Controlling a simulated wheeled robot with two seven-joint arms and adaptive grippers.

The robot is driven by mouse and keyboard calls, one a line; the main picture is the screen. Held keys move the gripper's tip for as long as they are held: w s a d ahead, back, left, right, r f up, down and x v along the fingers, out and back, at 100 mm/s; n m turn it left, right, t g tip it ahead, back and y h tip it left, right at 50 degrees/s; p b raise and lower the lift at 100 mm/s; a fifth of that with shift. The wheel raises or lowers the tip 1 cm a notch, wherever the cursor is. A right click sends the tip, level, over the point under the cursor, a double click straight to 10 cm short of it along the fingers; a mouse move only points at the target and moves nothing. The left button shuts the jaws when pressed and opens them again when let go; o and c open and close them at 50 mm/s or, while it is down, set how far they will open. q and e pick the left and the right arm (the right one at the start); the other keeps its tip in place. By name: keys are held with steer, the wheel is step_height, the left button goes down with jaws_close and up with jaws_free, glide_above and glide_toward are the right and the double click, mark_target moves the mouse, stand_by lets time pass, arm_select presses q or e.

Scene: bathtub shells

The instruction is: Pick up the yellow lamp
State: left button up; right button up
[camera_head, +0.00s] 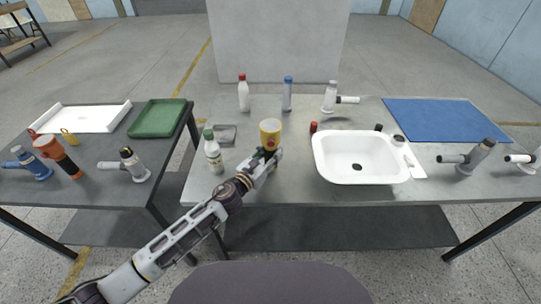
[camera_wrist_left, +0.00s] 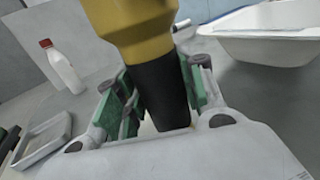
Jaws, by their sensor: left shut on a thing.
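The yellow lamp (camera_head: 270,131) has a wide yellow head and stands out above my left gripper (camera_head: 266,156) in the head view, over the middle table. In the left wrist view the lamp's yellow head (camera_wrist_left: 132,28) is above and its black handle (camera_wrist_left: 160,90) is between the green-padded fingers of the left gripper (camera_wrist_left: 163,90). The fingers are closed on the black handle. The lamp is roughly upright. Its lower end is hidden by the gripper, so I cannot tell whether it touches the table. My right gripper is not in view.
A white basin (camera_head: 338,172) stands to the right of the lamp. A green-capped bottle (camera_head: 213,155) and a grey tray (camera_head: 226,135) are to its left. Red-capped (camera_head: 243,95) and blue-capped (camera_head: 288,95) bottles stand behind. A blue mat (camera_head: 445,118) lies at the right.

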mark_target(265, 141)
arm_select(q)
step_height(265, 141, up, 7)
steer(key=shift+f+p, duration=0.1)
steer(key=shift+p, duration=1)
steer(key=shift+r, duration=0.75)
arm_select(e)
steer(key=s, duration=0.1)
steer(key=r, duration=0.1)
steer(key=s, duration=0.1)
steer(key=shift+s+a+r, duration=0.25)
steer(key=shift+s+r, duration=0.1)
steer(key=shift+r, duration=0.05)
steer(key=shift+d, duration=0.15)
arm_select(q)
steer(key=shift+f, duration=0.15)
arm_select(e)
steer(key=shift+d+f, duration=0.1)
